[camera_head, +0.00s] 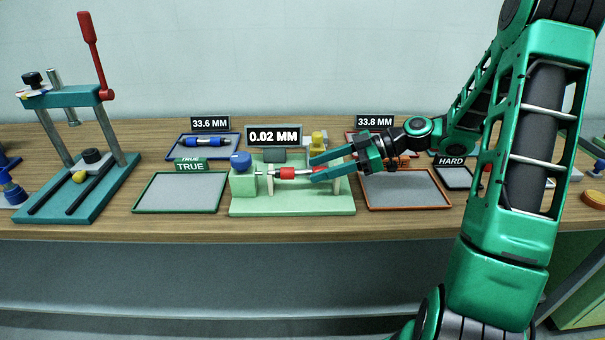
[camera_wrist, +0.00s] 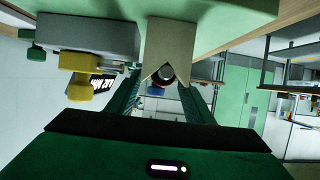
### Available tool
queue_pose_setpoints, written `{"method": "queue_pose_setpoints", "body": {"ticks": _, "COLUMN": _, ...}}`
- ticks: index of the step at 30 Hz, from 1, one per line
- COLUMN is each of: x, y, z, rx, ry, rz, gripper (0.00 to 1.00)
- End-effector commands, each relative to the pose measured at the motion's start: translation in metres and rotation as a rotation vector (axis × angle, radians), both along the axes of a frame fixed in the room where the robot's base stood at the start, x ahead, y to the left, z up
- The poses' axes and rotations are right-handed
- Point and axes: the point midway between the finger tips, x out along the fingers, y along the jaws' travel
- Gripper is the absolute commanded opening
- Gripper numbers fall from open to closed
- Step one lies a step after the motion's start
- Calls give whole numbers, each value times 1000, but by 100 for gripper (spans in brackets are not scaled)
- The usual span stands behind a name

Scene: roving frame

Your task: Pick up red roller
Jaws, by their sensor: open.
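The red roller (camera_head: 288,173) lies level in the light green fixture (camera_head: 290,207), under the sign reading 0.02 MM (camera_head: 274,137). Thin pale shaft ends show on both sides of its red body. My gripper (camera_head: 313,170) comes in from the right, open, with one finger behind and one in front of the roller's right shaft end. I cannot tell whether a finger touches it. In the wrist view, a grey notched support (camera_wrist: 182,42) hides most of the roller, and a round end (camera_wrist: 166,76) shows at its notch, between the fingers.
A blue knob (camera_head: 240,160) stands at the fixture's left, and a yellow part (camera_head: 318,140) behind. An empty TRUE tray (camera_head: 178,207) lies left and an orange-rimmed tray (camera_head: 410,207) right. A blue roller (camera_head: 207,142) lies in a back tray. A teal press (camera_head: 68,200) stands far left.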

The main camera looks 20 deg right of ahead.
Motion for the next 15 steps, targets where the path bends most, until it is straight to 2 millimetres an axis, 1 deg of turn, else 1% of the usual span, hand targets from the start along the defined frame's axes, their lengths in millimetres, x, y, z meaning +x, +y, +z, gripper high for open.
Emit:
{"method": "queue_pose_setpoints", "body": {"ticks": 1, "x": 1, "y": 8, "z": -4, "rx": 1, "ry": 1, "rz": 5, "gripper": 47}}
{"method": "queue_pose_setpoints", "body": {"ticks": 6, "x": 7, "y": 23, "z": -10, "rx": 0, "ry": 0, "rz": 3, "gripper": 47}}
{"method": "queue_pose_setpoints", "body": {"ticks": 14, "x": 8, "y": 25, "z": -12, "rx": 0, "ry": -1, "rz": 0, "gripper": 47}}
{"method": "queue_pose_setpoints", "body": {"ticks": 15, "x": 8, "y": 25, "z": -12, "rx": 0, "ry": -1, "rz": 1, "gripper": 45}}
